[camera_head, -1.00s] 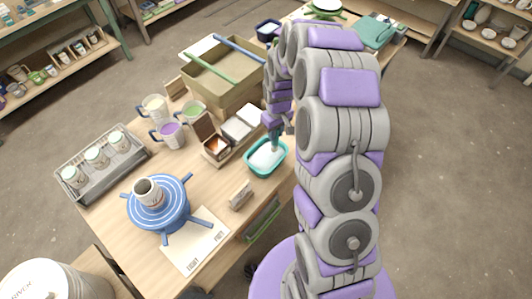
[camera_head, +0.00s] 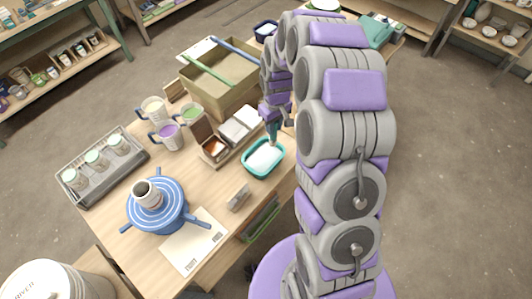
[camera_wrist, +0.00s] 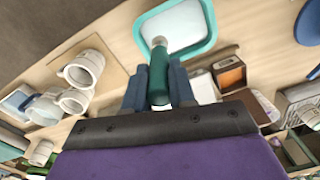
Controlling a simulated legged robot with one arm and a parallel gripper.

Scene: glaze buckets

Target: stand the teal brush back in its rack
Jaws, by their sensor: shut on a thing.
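My gripper (camera_wrist: 158,85) is shut on the teal brush (camera_wrist: 158,78), with one dark blue finger on each side of its handle. The brush's pale end points away from my gripper, over the teal tray (camera_wrist: 208,38) with white contents; I cannot tell whether it touches them. In the head view the brush (camera_head: 273,131) hangs roughly upright above the far side of that tray (camera_head: 247,171), below my arm. A small wooden holder (camera_head: 238,197) stands on the table in front of the tray; I cannot tell for sure that it is the brush's rack.
A blue banding wheel (camera_head: 157,207) with a cup and a paper sheet (camera_head: 194,242) are at the front left. Small open boxes (camera_head: 214,148) stand beside the tray.

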